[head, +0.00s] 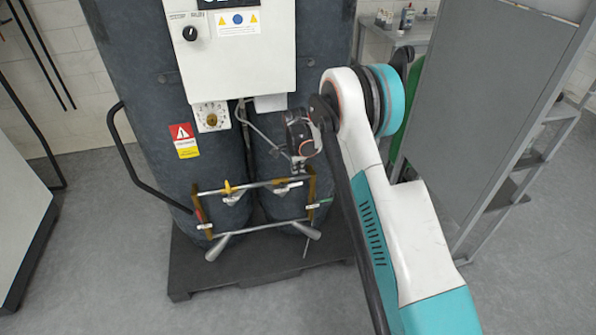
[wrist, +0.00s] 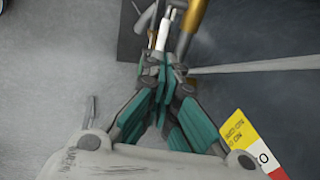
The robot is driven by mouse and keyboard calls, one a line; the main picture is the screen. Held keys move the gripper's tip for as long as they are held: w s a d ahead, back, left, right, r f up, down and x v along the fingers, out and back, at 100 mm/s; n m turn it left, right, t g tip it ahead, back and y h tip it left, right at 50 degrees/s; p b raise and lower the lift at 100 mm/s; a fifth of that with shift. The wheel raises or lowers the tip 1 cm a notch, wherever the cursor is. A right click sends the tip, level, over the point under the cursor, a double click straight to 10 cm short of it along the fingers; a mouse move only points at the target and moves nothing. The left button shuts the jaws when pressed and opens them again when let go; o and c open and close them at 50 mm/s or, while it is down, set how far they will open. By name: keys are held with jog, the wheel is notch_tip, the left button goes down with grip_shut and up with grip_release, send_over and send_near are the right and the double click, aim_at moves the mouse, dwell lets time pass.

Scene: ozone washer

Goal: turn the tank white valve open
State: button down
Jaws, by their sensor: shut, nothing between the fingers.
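The tank (head: 120,90) is dark blue-grey, with a second rounded body beside it. Low on its front is a frame of pipes with small valves and tags. A white lever-like piece (wrist: 163,32), which looks like the white valve, stands just beyond my fingertips in the wrist view, beside a brass-coloured pipe (wrist: 195,22). My gripper (wrist: 165,70) is shut and empty, its teal and grey fingers together close to the white piece. I cannot tell whether they touch. In the head view my gripper (head: 299,167) hangs just above the right part of the pipe frame, small and partly hidden.
A yellow handle (head: 227,187) and a red handle (head: 199,213) sit on the pipe frame. A white control box (head: 229,60) is above. A black curved bar (head: 135,165) is left of the tank. A grey rack (head: 480,110) stands right. Floor at the front is clear.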

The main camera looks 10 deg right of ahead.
aim_at(300, 184)
jog(key=b+x, duration=0.2)
jog(key=x, duration=0.6)
jog(key=shift+d+f+b, duration=0.25)
jog(key=shift+f+b, duration=0.45)
jog(key=shift+b, duration=0.05)
jog(key=shift+r, duration=0.1)
